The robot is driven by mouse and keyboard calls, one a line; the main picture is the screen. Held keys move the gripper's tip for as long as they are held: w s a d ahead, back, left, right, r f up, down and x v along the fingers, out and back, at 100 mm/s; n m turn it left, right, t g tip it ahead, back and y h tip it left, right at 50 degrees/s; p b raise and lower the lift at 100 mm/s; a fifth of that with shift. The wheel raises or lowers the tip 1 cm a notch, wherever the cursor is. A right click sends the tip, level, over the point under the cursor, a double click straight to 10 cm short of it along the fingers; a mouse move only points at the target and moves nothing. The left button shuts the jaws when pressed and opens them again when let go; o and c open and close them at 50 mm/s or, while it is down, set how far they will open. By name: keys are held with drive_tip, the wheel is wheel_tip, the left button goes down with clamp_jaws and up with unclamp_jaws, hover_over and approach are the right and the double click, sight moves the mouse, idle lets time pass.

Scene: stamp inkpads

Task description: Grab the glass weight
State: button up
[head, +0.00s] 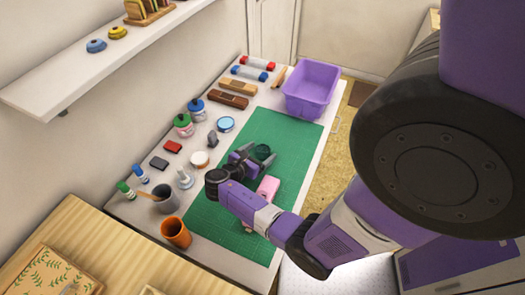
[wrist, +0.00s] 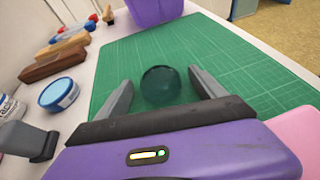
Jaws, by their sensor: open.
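The glass weight (wrist: 160,86) is a dark green, clear, rounded piece on the green cutting mat (wrist: 235,65). In the wrist view it lies between the two fingers of my open gripper (wrist: 161,90), with a gap on each side. In the head view the glass weight (head: 262,152) shows at the tips of my gripper (head: 258,156), low over the mat (head: 285,130). The fingers do not appear to touch it. How far down they reach beside it, I cannot tell.
A pink object (head: 268,187) lies close beside my gripper. A purple bin (head: 312,88) stands at the mat's far end. Inkpads, stamps and bottles (head: 184,124) line the table's left side. An orange cup (head: 175,231) stands at the near left. The mat beyond the weight is clear.

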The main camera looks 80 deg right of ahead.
drive_tip(key=c, duration=1.7)
drive_tip(key=shift+o, duration=0.2)
drive_tip(key=shift+r, duration=0.1)
